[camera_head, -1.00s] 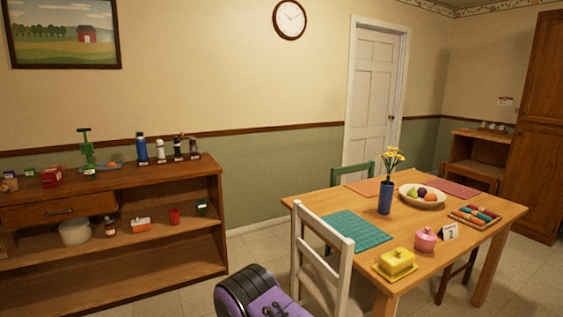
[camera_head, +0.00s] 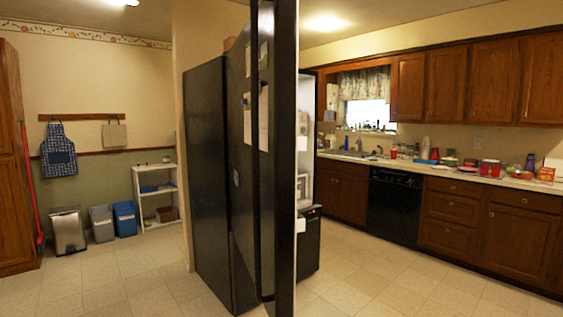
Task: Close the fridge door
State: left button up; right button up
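The fridge (camera_head: 207,170) is tall and black and stands in the middle of the head view. A black door (camera_head: 286,150) stands open, seen nearly edge-on, with its edge towards me. Papers (camera_head: 263,117) hang on the dark surface to its left. To the right of the door edge, a strip of the pale inside (camera_head: 302,160) shows with white shelves or bins. The hinge side and most of the inside are hidden. Neither of my grippers is in view.
A counter with clutter (camera_head: 470,172), wooden cabinets and a black dishwasher (camera_head: 394,205) line the right. Bins (camera_head: 68,231) and a white shelf (camera_head: 157,194) stand at the back left. Tiled floor (camera_head: 370,280) is clear on both sides of the fridge.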

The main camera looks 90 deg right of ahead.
aim_at(265, 226)
jog(key=z, duration=2.55)
jog(key=i, duration=1.65)
jog(key=z, duration=0.8)
jog(key=k, duration=0.45)
jog(key=u, duration=0.65)
